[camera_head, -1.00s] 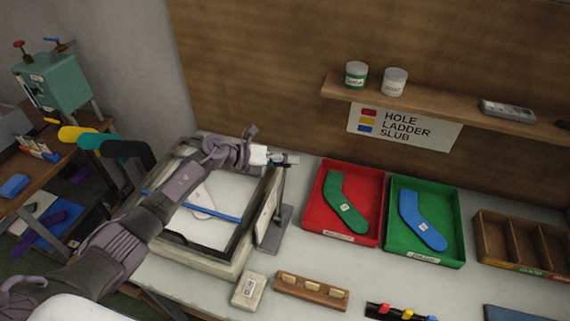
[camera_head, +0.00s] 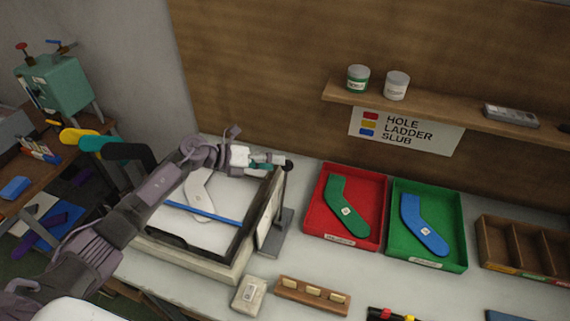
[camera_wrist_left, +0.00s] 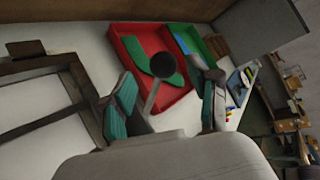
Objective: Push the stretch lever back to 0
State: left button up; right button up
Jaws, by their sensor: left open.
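The stretch lever is a thin dark upright rod with a black ball knob (camera_head: 288,164), on a grey base beside the framed board's right side. My left gripper (camera_head: 273,161) is open, with its tips at the knob from the left. In the left wrist view the knob (camera_wrist_left: 163,65) shows between the two teal-padded fingers of my gripper (camera_wrist_left: 166,95); contact cannot be told. The dark-framed board (camera_head: 226,252) holds a white sock shape (camera_head: 201,190) and a blue bar (camera_head: 208,214), partly hidden by my arm. The scale marks are not readable. My right gripper is not seen.
A red tray (camera_head: 314,229) with a green sock and a green tray (camera_head: 458,262) with a blue sock lie to the right. A small pale box (camera_head: 249,293) and a wooden block holder (camera_head: 312,295) stand in front. A shelf (camera_head: 440,108) hangs behind.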

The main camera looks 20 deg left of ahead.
pick_arm(q)
jog(key=v, duration=0.6)
jog(key=shift+s+a+r, duration=0.15)
jog(key=shift+s+a, duration=0.05)
jog(key=shift+a, duration=0.1)
